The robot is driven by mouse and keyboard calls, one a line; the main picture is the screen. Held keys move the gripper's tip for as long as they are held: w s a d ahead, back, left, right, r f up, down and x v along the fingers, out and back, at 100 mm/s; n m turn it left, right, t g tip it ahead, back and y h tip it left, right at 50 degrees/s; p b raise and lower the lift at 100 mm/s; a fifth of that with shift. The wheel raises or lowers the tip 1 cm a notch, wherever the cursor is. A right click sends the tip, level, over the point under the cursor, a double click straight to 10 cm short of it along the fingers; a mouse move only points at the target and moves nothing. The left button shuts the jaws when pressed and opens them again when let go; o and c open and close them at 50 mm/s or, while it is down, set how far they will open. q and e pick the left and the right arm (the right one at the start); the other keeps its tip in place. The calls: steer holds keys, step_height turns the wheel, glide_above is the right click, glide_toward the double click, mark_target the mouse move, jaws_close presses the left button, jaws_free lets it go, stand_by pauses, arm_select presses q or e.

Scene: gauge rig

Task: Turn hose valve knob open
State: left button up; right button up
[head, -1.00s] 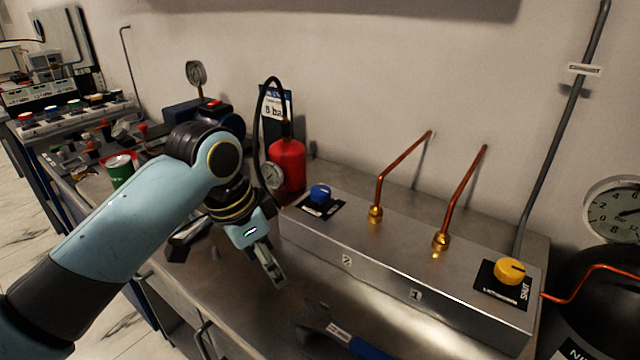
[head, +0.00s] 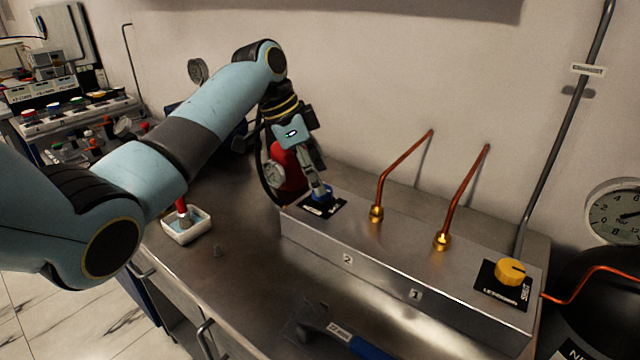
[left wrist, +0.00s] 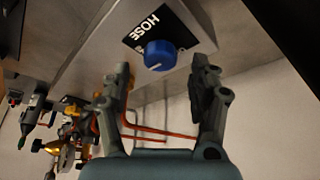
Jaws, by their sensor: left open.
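The blue hose valve knob (left wrist: 160,55) sits on a black plate marked HOSE (left wrist: 150,27) in the left wrist view. In the head view the blue knob (head: 321,192) is partly hidden by my left gripper (head: 320,188). The knob is on the left end of the steel box's top. My left gripper (left wrist: 164,80) is open in the left wrist view, with a finger to either side of the line to the knob. The knob lies just beyond the fingertips, and no contact shows. My right gripper is not in view.
A yellow knob (head: 510,270) stands on the right end of the steel box (head: 380,268). Two copper pipes (head: 405,163) rise between the knobs. A red cylinder (head: 288,170) is close behind my left gripper. A blue-handled tool (head: 345,340) lies in front.

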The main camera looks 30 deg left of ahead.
arm_select(q)
steer(key=shift+x, duration=1.45)
